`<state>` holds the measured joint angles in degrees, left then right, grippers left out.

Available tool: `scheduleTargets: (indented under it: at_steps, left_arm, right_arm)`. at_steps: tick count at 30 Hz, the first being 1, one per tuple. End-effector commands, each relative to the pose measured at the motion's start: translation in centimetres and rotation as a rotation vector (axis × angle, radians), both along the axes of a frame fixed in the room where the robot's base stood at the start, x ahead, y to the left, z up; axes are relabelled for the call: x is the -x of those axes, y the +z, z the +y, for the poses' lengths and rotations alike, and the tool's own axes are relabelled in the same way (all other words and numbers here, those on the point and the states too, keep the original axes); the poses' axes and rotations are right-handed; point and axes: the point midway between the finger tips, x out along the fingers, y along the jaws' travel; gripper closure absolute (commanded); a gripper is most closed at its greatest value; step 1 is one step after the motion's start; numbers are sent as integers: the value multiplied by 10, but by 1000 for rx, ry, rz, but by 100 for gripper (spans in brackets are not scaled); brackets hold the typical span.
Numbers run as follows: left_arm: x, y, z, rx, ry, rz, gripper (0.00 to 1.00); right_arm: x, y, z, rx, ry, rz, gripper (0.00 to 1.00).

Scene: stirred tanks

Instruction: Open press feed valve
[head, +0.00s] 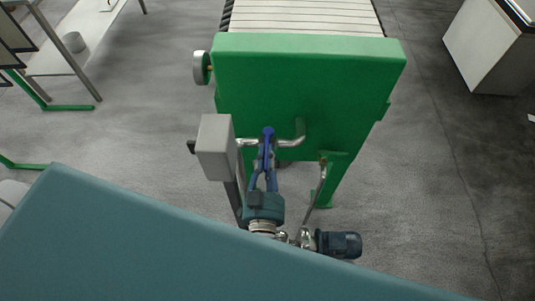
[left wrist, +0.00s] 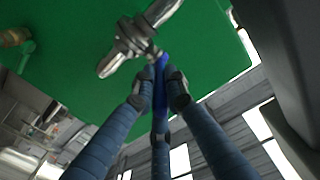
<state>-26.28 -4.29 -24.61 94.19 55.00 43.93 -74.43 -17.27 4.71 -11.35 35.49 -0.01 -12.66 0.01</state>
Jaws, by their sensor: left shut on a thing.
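The press feed valve shows as a blue lever (head: 268,133) on a metal pipe (head: 299,137) in front of the green press end plate (head: 310,85). In the left wrist view the blue lever (left wrist: 160,100) runs between the fingers, below the metal valve body (left wrist: 132,45). The fingers hide part of the lever. My right gripper is not in view.
A grey box (head: 215,148) stands close left of the lever. A handwheel (head: 200,67) sticks out at the press's left.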

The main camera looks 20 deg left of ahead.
Motion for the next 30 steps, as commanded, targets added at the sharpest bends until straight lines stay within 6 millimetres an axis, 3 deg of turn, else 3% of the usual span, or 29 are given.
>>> scheduleTargets:
  at_steps: [5,15,16,19,30]
  left_arm:
    - [3,2,7,-8,-98,6,100]
    - [3,-3,9,0,-124,9,100]
    - [4,-4,9,-1,-123,11,86]
    - [3,-3,8,-1,-123,9,69]
    - [8,-3,8,0,-122,8,69]
  right_arm:
    - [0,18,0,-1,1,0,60]
    - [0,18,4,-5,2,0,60]
    - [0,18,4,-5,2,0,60]
    - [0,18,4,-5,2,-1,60]
    - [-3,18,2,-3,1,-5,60]
